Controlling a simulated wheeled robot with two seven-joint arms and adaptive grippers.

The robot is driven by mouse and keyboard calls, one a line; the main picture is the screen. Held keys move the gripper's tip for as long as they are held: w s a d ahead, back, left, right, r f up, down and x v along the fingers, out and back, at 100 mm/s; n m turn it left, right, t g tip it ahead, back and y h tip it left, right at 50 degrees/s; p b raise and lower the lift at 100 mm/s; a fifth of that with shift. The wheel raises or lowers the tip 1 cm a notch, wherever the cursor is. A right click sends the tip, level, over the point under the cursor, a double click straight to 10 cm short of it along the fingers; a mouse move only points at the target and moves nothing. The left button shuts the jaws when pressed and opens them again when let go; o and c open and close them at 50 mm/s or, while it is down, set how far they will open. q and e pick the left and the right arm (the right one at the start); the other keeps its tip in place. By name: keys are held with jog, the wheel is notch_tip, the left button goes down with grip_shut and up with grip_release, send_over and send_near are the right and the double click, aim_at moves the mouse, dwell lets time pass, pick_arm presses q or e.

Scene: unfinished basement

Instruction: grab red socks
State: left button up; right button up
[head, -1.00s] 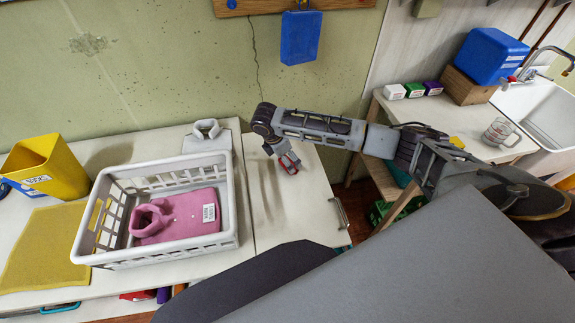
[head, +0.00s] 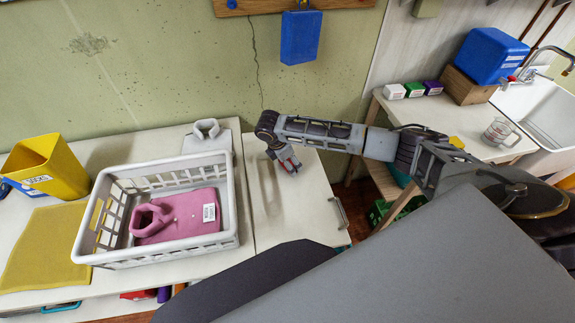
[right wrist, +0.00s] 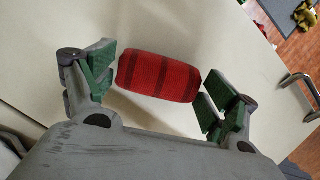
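The red socks (right wrist: 158,75) are a rolled bundle with dark stripes, lying on the white top in the right wrist view. My right gripper (right wrist: 156,92) is open, with one green-padded finger at each end of the roll. There is a small gap at the left finger; the right finger is very close to the roll, and I cannot tell if it touches. In the head view the right gripper (head: 287,164) is low over the white cabinet top, and only a bit of red shows at its fingers. My left gripper is not in view.
A white basket (head: 236,207) with a pink folded garment (head: 185,214) stands left of the gripper. A grey folded garment (head: 208,136) lies behind it. A yellow bin (head: 50,168) and yellow cloth (head: 40,245) are farther left. A metal handle (head: 341,212) is at the cabinet's right edge.

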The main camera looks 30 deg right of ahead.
jog(key=c, duration=0.6)
jog(key=shift+o, duration=0.2)
jog(key=shift+r, duration=0.1)
jog(key=shift+r, duration=4.95)
